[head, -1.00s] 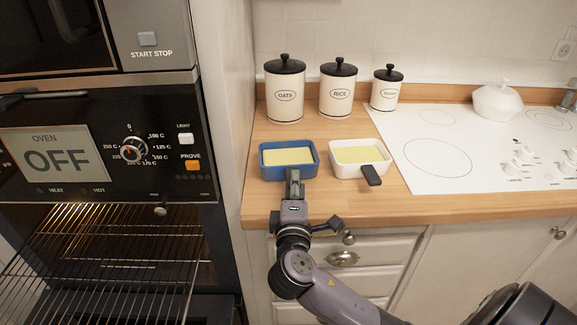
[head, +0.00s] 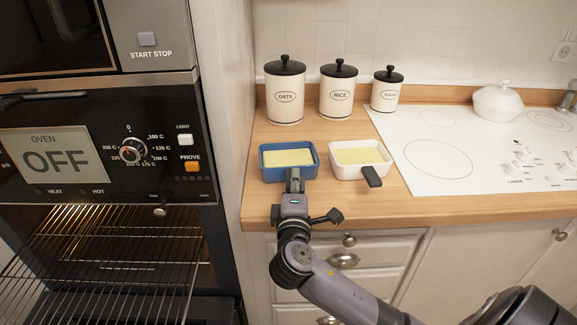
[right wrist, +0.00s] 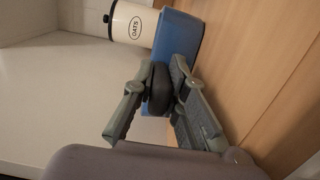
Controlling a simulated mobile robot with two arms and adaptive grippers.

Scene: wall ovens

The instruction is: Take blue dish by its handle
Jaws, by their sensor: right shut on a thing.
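The blue dish (head: 267,173) stands on the wooden counter in the head view, with a flat yellow filling in it. My right gripper (head: 294,180) is at its near side. In the right wrist view, my right gripper (right wrist: 162,92) has its two fingers on either side of the dish's dark handle, shut on it. The side of the blue dish (right wrist: 178,38) shows just beyond the fingers. The handle is mostly hidden by the gripper in the head view. My left gripper is not in view.
A white dish (head: 345,173) with a dark handle stands close to the right. Several canisters, such as the oats one (head: 285,95), stand behind. A white hob (head: 465,150) lies at right. At left, the oven (head: 110,150) reads OFF, with its racks (head: 120,265) showing.

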